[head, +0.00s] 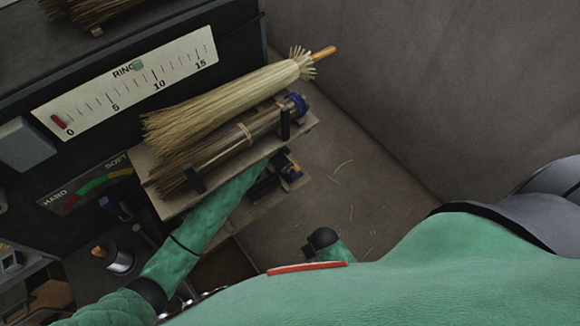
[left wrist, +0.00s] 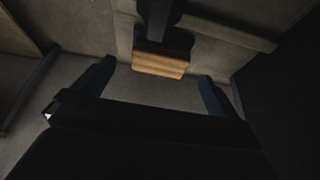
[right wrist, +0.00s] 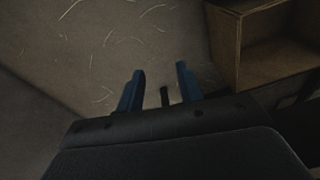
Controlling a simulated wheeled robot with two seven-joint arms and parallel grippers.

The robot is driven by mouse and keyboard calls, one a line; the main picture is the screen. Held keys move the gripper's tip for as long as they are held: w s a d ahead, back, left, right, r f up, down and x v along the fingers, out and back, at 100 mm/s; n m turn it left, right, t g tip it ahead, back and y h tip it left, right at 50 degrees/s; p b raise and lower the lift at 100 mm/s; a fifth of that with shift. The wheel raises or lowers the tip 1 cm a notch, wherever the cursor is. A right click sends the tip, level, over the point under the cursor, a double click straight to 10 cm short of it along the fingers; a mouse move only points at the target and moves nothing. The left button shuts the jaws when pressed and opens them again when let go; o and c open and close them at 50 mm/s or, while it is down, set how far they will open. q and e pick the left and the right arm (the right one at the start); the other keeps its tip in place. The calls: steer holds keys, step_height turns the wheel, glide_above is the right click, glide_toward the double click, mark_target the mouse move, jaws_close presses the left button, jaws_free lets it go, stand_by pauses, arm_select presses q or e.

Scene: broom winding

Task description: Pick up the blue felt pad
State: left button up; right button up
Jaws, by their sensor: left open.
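A small block (left wrist: 160,66) with a striped wood-coloured face and a dark, bluish upper part is ahead of my left gripper (left wrist: 152,80). It is the likeliest blue felt pad, but the dim light hides its felt. The left fingers are open, one to each side of the block in the picture, and not visibly touching it.
A ring scale (head: 130,80) is behind. An open wooden box (right wrist: 275,45) stands beside my right gripper. The straw-strewn floor (head: 340,170) is mostly clear.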

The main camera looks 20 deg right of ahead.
arm_select(q)
steer(key=shift+w+d+f, duration=0.1)
steer(key=shift+d+f, duration=0.05)
steer(key=shift+d, duration=0.15)
steer(key=shift+p+x, duration=0.6)
steer(key=shift+x, duration=1.7)
steer(key=c, duration=0.9)
arm_select(e)
steer(key=f, duration=0.1)
steer(key=s+f, duration=0.1)
steer(key=f, duration=0.1)
steer(key=d+f, duration=0.1)
steer(key=shift+s+f, duration=0.3)
steer(key=shift+s, duration=0.05)
